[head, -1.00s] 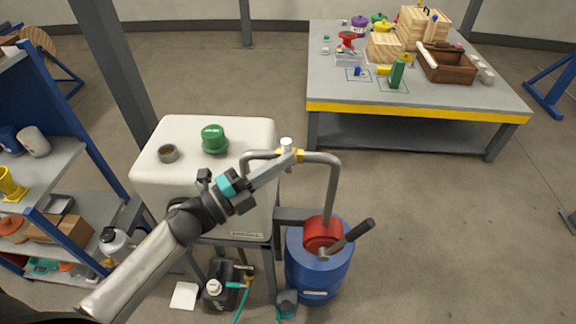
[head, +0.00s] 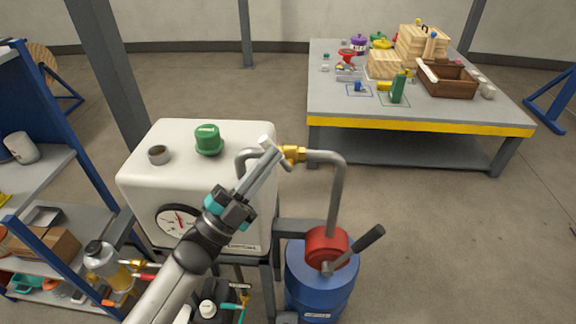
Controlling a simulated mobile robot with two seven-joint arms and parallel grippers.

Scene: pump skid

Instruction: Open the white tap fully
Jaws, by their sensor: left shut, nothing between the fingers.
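The white tap (head: 267,142) sits on the brass valve body (head: 293,154) in the grey pipe above the blue drum. Its pale handle lies slantwise, from upper left to lower right, and is partly hidden by my fingers. My left gripper (head: 269,156) reaches up from the lower left. Its fingers are shut with nothing between them, and their tips are at the handle, seeming to touch its near side. My right gripper is out of view.
A white tank (head: 240,142) with a green cap (head: 208,138) and a gauge (head: 178,220) stands behind my left arm. The blue drum (head: 318,285) carries a red pump (head: 326,245) with a dark lever. A shelf is at left, a workbench at the back right.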

